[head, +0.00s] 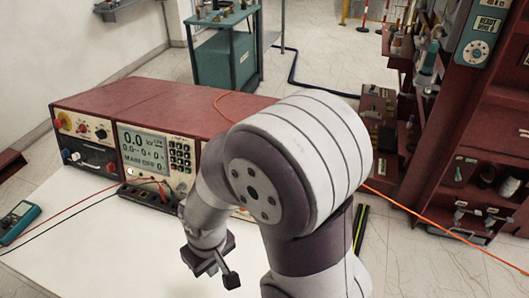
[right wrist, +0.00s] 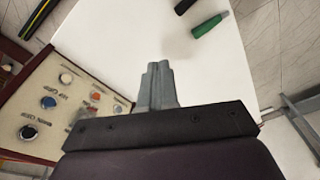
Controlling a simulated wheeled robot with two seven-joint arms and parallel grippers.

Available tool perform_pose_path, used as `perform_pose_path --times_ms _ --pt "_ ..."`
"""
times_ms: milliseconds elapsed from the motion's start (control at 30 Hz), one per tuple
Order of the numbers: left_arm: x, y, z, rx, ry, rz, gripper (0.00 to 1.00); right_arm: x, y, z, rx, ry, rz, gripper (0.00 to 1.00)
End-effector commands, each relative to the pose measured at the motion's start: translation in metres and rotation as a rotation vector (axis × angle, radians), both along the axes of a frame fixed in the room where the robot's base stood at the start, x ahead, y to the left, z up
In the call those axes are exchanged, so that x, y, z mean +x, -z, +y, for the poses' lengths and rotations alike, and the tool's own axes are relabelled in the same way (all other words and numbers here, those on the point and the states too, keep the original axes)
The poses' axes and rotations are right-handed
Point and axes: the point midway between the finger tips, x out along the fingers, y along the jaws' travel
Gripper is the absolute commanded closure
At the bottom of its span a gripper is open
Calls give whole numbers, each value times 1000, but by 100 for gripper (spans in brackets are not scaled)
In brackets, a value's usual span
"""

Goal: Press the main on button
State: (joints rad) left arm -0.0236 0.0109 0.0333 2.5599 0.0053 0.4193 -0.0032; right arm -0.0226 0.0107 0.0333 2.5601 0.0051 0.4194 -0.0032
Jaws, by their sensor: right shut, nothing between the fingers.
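A red-topped test set (head: 150,104) stands on the white table, its cream front facing the table. Its screen (head: 145,148) reads 0.0 kV with a "MAIN OFF" line. My right arm covers the right part of its front in the head view. In the right wrist view a cream panel (right wrist: 33,82) with blue, white, red and orange controls lies left of the fingers. Its labels are too blurred to tell which is the main on button. My right gripper (head: 229,277) is shut and empty, apart from the panel; its fingers also show in the right wrist view (right wrist: 158,84). My left gripper is out of view.
A blue handheld meter (head: 17,220) lies on the table at left, with red and black leads. A black device (head: 148,196) sits before the test set. A green cart (head: 223,58) and red shelves (head: 480,150) stand beyond. The white tabletop (head: 105,245) has free room.

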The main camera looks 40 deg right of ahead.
Motion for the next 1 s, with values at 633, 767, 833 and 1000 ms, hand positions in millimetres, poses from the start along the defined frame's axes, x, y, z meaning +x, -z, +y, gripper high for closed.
perform_pose_path --times_ms 633,767,833,1000 --pt "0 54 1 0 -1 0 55 125 53 -80 198 697 -715 100" --pt "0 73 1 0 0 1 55 149 39 -127 441 972 -1111 100" --pt "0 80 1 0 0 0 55 148 28 -143 570 1050 -1271 100" --pt "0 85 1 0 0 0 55 137 8 -161 761 1116 -1471 100"
